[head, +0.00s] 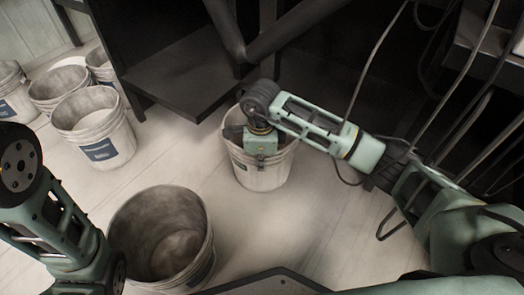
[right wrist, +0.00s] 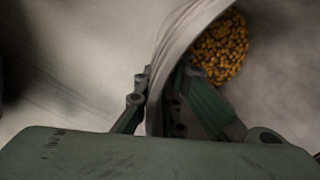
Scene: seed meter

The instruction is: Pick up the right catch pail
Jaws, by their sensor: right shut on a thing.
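The right catch pail, a whitish bucket (head: 262,178), stands below the dark machine in the middle of the head view. My right gripper (head: 260,146) is at its rim. In the right wrist view the pail's pale wall (right wrist: 180,35) runs between the fingers of the gripper (right wrist: 155,98), one finger on each side, and the gripper is shut on it. Orange-yellow seeds (right wrist: 222,50) lie inside the pail. My left arm shows at the left of the head view, but its fingers are out of sight.
An empty-looking pail (head: 165,238) stands in the front, near my base. Several more whitish pails (head: 95,128) stand at the left. A dark shelf-like machine part (head: 178,78) is behind the held pail. Hoses and dark bars (head: 480,120) crowd the right. Pale floor lies between the pails.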

